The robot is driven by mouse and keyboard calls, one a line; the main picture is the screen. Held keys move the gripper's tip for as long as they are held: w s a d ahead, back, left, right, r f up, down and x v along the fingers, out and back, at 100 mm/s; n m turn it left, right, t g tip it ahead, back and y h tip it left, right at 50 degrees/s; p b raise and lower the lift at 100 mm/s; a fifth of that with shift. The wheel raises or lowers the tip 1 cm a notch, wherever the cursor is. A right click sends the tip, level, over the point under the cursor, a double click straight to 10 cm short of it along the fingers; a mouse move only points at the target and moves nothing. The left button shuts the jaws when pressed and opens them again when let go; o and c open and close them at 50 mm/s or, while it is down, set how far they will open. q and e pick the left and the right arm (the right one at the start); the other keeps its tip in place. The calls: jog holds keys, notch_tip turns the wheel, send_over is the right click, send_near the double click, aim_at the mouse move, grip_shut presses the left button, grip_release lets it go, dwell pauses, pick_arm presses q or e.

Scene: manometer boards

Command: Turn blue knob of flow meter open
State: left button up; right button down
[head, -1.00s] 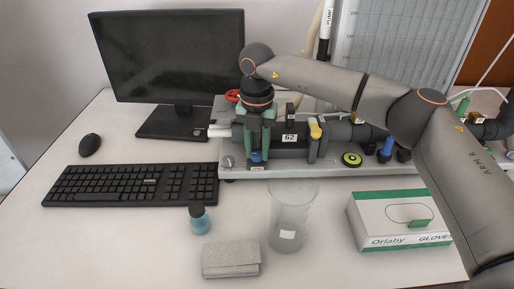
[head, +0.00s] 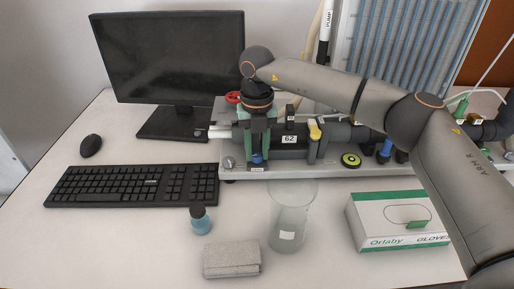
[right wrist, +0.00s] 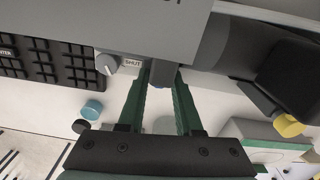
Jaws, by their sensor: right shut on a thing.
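The flow meter board (head: 330,171) stands at the back of the table, with a dark horizontal pipe (head: 350,132) labelled 62. My right gripper (head: 257,150) points down at the board's left end. Its green fingers are shut on the blue knob (head: 257,158), which shows low between them. In the right wrist view the fingers (right wrist: 161,88) close on a dark part with a small purple-blue edge, beside a SHUT label (right wrist: 132,63); the knob's turn angle is mostly hidden. A second blue handle (head: 384,151) sits further right. My left gripper is not in view.
A grey dial (head: 229,162) sits just left of my gripper. A yellow handle (head: 314,130) and a green-black disc (head: 351,160) are to its right.

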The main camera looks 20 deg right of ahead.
aim_at(257, 154)
jog(key=shift+n, duration=0.8)
jog(key=c, duration=0.6)
grip_release()
notch_tip(257, 154, up, 13)
jog(key=shift+f, duration=0.2)
